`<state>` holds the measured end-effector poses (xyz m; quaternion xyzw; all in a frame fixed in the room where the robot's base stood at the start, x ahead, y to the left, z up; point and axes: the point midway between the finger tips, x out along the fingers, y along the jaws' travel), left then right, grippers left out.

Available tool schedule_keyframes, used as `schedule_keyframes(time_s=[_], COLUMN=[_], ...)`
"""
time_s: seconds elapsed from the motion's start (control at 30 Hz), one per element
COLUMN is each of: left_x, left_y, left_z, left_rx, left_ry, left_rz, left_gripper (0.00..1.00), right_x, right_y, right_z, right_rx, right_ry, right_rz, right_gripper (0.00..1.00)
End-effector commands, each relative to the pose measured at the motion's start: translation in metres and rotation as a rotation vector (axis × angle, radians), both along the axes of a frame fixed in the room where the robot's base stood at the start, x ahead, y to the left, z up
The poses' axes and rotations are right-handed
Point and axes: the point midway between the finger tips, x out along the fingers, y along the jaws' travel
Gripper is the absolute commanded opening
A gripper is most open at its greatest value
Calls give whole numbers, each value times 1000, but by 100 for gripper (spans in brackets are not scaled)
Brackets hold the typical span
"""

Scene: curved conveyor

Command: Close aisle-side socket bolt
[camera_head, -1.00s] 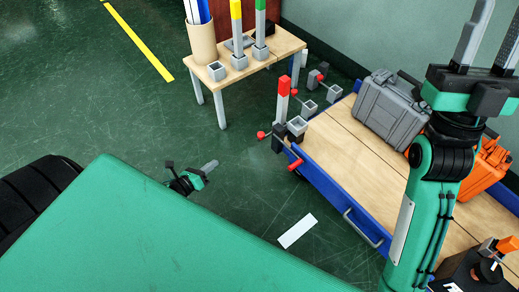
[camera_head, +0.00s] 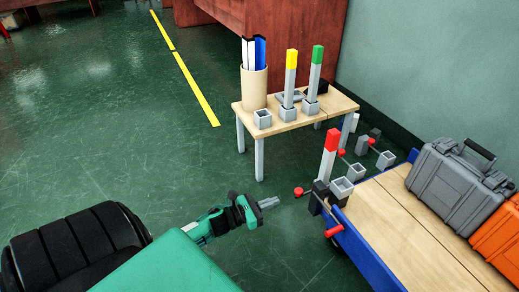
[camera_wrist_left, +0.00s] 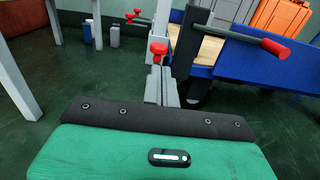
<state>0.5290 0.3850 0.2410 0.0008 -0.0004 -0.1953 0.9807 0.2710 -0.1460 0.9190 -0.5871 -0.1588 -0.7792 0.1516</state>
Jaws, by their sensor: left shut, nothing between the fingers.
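The bolt's red ball knob (camera_head: 298,191) sticks out on the aisle side of a black block (camera_head: 318,197) at the cart's near corner. A red-topped grey post (camera_head: 330,155) stands upright at this block. My left gripper (camera_head: 269,203) is shut and empty, a short gap left of the knob and pointing towards it. In the left wrist view, the closed fingers (camera_wrist_left: 161,88) reach towards the knob (camera_wrist_left: 158,48); contact cannot be told there. My right gripper is out of view.
The blue-edged cart (camera_head: 365,252) carries a grey case (camera_head: 455,185) and an orange case (camera_head: 498,240). Open grey sockets (camera_head: 342,187) and further red-knobbed bolts lie along its end. A small table (camera_head: 243,107) holds yellow-topped and green-topped posts.

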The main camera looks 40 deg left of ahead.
Motion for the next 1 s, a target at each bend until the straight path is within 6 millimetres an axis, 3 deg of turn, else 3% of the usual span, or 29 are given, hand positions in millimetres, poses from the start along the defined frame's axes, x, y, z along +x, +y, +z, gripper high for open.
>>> schedule_keyframes(time_s=[0.2, 0.4, 1.0], left_x=[37, 54, 64], left_y=[-15, -22, -26], left_z=[-4, -2, 0], left_rx=[0, 0, -2], left_ry=[-2, 0, 0], left_rz=[-2, 0, 1], left_gripper=[0, 0, 0], right_x=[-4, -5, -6], right_y=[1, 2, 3], right_z=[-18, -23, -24], right_rx=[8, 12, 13], right_ry=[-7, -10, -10], right_rz=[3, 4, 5], right_gripper=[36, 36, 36])
